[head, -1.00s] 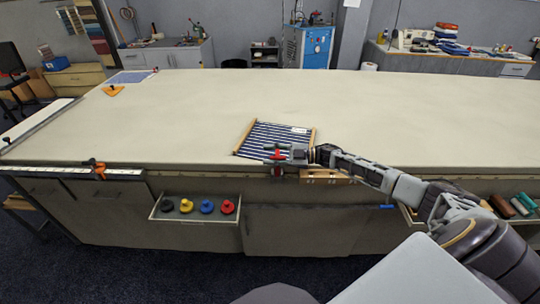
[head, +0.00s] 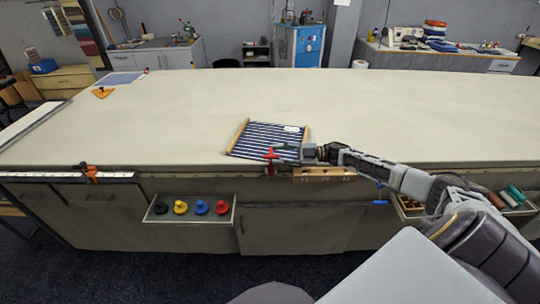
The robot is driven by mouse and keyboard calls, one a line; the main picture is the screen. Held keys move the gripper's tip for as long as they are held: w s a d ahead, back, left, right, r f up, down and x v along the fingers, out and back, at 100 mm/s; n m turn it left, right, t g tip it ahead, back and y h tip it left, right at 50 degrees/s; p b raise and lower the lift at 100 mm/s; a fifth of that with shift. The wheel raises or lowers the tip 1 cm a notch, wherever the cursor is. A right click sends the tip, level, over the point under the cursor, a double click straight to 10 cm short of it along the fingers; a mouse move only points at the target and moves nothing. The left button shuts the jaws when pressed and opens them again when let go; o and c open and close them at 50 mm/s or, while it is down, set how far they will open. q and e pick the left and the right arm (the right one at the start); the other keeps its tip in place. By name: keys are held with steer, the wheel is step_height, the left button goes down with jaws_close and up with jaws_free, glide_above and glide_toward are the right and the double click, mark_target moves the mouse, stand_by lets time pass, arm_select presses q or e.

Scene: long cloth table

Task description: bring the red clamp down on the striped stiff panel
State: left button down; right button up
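The striped stiff panel (head: 262,136), dark blue and white with wooden side strips, lies flat at the table's front edge. The red clamp (head: 271,155) stands at the panel's front edge. Its red upper part is over the panel and its lower part shows below the table edge. Whether its pad presses on the panel is too small to tell. My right gripper (head: 288,152) comes from the right, just beside the clamp; its small fingers appear spread and point at it. My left gripper is out of view.
An orange clamp (head: 91,173) sits on the front edge at left, by a metal rule. An open drawer (head: 158,217) holds several coloured knobs. A wooden block (head: 325,174) is below the edge. The long table (head: 400,110) is mostly clear.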

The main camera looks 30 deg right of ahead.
steer(key=v, duration=0.6)
stand_by(0.7)
